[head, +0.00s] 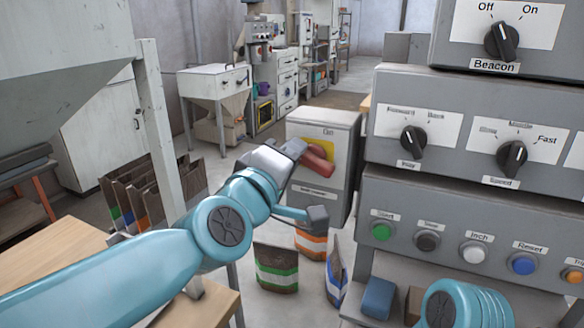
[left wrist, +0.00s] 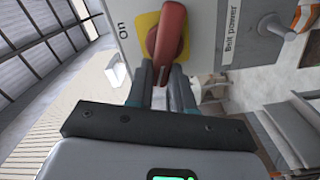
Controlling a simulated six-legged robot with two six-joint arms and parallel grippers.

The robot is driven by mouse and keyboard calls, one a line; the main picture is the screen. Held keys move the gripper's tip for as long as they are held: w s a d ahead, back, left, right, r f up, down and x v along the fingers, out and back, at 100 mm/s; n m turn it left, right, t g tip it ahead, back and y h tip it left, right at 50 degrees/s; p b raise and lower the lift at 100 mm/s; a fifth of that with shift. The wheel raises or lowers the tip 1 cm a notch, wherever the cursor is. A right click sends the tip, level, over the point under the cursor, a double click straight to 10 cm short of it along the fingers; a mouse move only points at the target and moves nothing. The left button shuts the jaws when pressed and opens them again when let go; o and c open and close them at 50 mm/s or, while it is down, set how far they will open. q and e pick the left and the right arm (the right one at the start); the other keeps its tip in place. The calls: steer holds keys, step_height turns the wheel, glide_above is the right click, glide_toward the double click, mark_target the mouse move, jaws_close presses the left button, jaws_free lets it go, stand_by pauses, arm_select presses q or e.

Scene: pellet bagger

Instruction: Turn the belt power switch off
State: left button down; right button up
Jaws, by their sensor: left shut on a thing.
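The belt power switch is a red handle (head: 318,165) on a yellow plate (head: 328,148), on the front of a grey box (head: 345,121). It also shows in the left wrist view as a red handle (left wrist: 170,30) with an "On" label at the left and a "Belt power" label (left wrist: 231,30) at the right. The handle appears to lie crosswise to the direction of "On". My left gripper (head: 297,152) is shut on the handle; in the wrist view its fingers (left wrist: 161,86) stand either side of the handle's near end. My right gripper is out of view.
A control panel (head: 375,190) with knobs and coloured buttons stands close on the right. Bags (head: 276,267) stand on the floor below the box. A wooden table (head: 60,250) and a pale post (head: 158,130) are on the left.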

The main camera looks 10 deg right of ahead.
arm_select(q)
steer(key=n+b, duration=0.1)
steer(key=n, duration=0.1)
steer(key=f+n+b, duration=0.1)
steer(key=n, duration=0.1)
stand_by(0.6)
steer(key=c, duration=1)
jaws_free()
steer(key=shift+d, duration=0.15)
steer(key=shift+w, duration=0.15)
steer(key=p+v, duration=0.1)
steer(key=v, duration=1.5)
